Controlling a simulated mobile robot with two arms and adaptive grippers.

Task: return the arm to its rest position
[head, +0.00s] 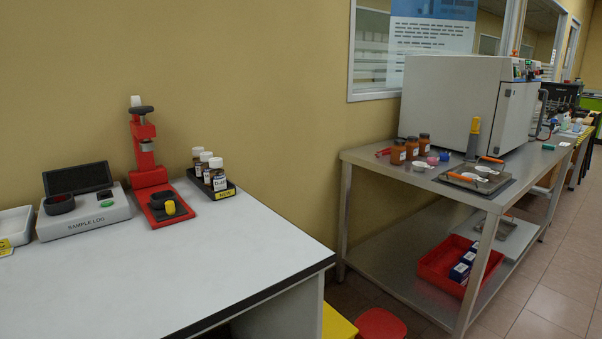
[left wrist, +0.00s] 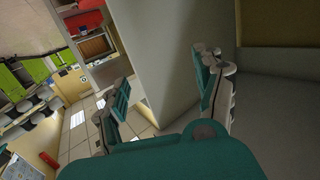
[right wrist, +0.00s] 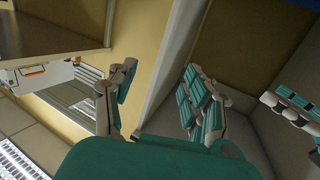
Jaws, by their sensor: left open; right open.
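My left gripper (left wrist: 164,98) shows in the left wrist view with its two fingers spread wide. Nothing is between them. My right gripper (right wrist: 160,105) shows in the right wrist view, also with its fingers apart and empty. Part of another gripper, mine, shows at the right edge of the right wrist view. Neither arm shows in the head view, so where the grippers are relative to the tables cannot be told from there.
A white table (head: 200,265) holds a sample log box (head: 84,217), a red press (head: 150,175) and a bottle tray (head: 212,187). A steel table (head: 375,170) on the right carries a large grey oven (head: 455,100). A yellow stool (head: 338,324) and a red stool (head: 380,323) stand between the tables.

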